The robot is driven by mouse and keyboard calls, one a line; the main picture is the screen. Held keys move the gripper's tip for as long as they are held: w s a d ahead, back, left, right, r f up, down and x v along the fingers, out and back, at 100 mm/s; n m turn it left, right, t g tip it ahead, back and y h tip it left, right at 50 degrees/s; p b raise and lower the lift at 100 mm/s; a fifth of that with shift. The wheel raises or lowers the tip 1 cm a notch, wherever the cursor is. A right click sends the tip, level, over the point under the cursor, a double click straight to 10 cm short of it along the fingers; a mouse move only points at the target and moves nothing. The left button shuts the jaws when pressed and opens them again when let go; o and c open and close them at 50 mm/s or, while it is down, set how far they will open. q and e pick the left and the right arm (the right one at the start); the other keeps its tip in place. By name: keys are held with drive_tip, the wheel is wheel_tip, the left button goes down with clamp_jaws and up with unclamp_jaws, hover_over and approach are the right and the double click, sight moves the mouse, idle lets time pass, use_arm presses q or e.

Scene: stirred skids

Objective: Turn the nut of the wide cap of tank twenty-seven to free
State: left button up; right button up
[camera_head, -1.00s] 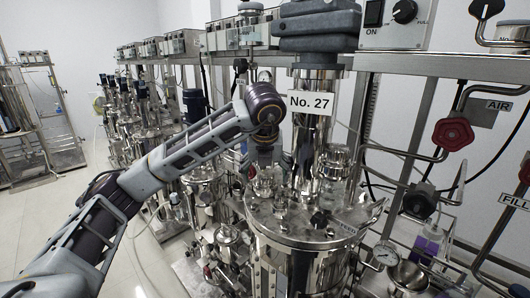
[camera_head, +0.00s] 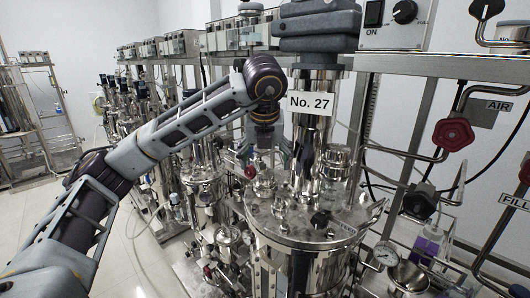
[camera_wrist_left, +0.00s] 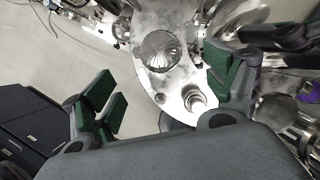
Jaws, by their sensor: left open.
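Tank twenty-seven is the shiny steel vessel with the "No. 27" label (camera_head: 311,103) on its column. Its round lid (camera_head: 288,228) carries several fittings. My left gripper (camera_head: 264,152) points down above the left back part of the lid, its fingers partly hard to make out. In the left wrist view the left gripper (camera_wrist_left: 165,92) is open and empty, its green-padded fingers wide apart. Between and beyond them a wide, round, ribbed shiny cap (camera_wrist_left: 160,50) stands on the lid, with a smaller round fitting (camera_wrist_left: 195,98) nearer. I cannot tell its nut apart. My right gripper is not in view.
The thick column of the tank stands just right of my gripper. A red valve knob (camera_head: 453,134) and pipes are at the right, with a pressure gauge (camera_head: 386,253) lower down. More steel vessels line the left back. Open floor (camera_head: 130,265) lies at the left.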

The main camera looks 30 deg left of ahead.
use_arm(q)
drive_tip(key=shift+v, duration=1.3)
